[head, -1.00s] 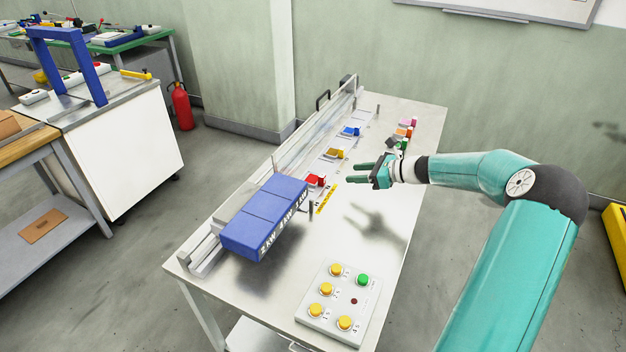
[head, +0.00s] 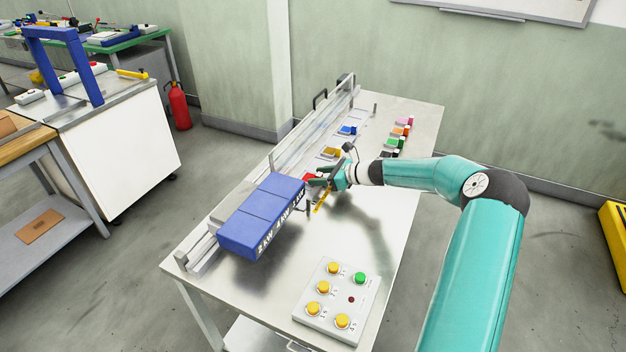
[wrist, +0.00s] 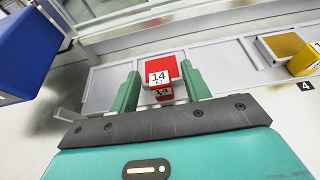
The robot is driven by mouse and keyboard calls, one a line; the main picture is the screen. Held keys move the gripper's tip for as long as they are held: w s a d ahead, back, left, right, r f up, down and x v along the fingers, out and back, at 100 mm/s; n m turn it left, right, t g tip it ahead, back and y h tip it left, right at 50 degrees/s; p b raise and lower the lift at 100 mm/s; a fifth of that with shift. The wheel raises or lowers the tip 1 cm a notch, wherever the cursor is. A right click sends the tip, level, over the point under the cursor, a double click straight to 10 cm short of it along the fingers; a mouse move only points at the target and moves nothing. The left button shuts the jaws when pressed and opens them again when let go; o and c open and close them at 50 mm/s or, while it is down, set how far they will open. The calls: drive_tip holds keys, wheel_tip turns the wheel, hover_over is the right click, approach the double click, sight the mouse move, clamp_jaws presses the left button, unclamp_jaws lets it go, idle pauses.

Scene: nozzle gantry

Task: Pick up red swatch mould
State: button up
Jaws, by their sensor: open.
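The red swatch mould (head: 309,177) sits on the light strip beside the rail, just right of the blue heater block, partly hidden by my gripper in the head view. In the wrist view the red swatch mould (wrist: 163,75) shows its red top and a block with white labels, one reading 14. My gripper (head: 322,177) is open. In the wrist view its two green fingers (wrist: 160,92) stand on either side of the mould's near block. I cannot tell whether they touch it.
The blue heater block (head: 262,215) stands close to the left of the mould. A yellow mould (head: 330,152) and a blue mould (head: 347,130) sit farther along the strip. A button panel (head: 337,298) lies at the table's near end. Several small coloured blocks (head: 398,132) stand at the back right.

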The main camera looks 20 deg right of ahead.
clamp_jaws()
